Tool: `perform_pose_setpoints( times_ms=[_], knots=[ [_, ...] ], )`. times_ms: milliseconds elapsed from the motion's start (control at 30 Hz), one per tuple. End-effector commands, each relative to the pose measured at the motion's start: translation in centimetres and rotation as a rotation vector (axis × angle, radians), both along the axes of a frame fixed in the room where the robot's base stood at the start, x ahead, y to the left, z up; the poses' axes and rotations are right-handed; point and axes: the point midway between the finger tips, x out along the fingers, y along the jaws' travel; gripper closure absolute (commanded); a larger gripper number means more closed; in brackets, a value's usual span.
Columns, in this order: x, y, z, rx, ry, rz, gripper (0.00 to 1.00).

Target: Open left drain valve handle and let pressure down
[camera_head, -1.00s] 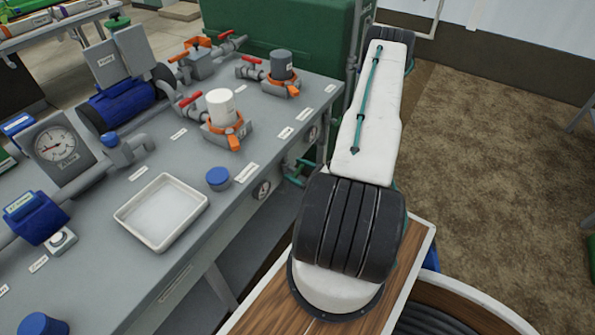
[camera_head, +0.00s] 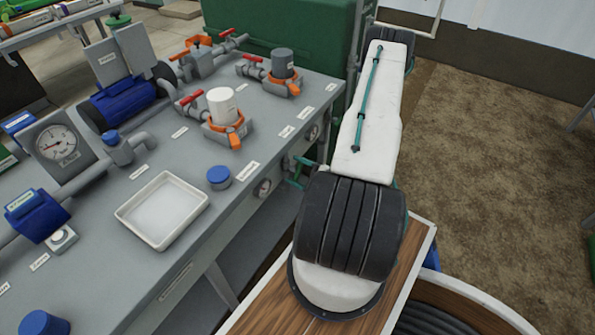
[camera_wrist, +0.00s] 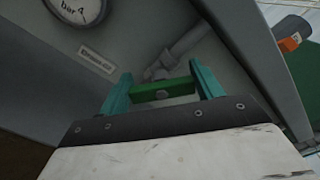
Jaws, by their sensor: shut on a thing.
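In the wrist view, a green bar-shaped valve handle (camera_wrist: 152,94) lies across between the two teal fingers of my gripper (camera_wrist: 162,80). The fingers are shut on it, one at each end. A grey pipe (camera_wrist: 187,43) with a valve body runs behind the handle on the grey panel. A round gauge (camera_wrist: 78,8) marked "bar" is partly cut off at the upper left. In the head view, my gripper (camera_head: 300,170) is at the skid's front face; the handle cannot be made out clearly there. A front gauge (camera_head: 263,188) is to its left and another gauge (camera_head: 312,133) to its upper right.
The grey bench top (camera_head: 180,150) overhangs near my gripper. It carries a white tray (camera_head: 162,210), a blue cap (camera_head: 219,177), a white canister (camera_head: 222,105), a grey canister (camera_head: 282,62) and red-handled valves. A green tank (camera_head: 290,40) stands behind.

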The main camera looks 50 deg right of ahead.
Motion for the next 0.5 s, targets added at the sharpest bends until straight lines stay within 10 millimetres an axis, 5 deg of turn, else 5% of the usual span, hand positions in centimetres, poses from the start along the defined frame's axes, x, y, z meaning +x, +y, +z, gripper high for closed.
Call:
perform_pose_setpoints(
  times_ms=[500],
  knots=[
    [-0.03, 0.27, -0.41, -0.45, -0.035, 0.001, 0.57]
  ],
)
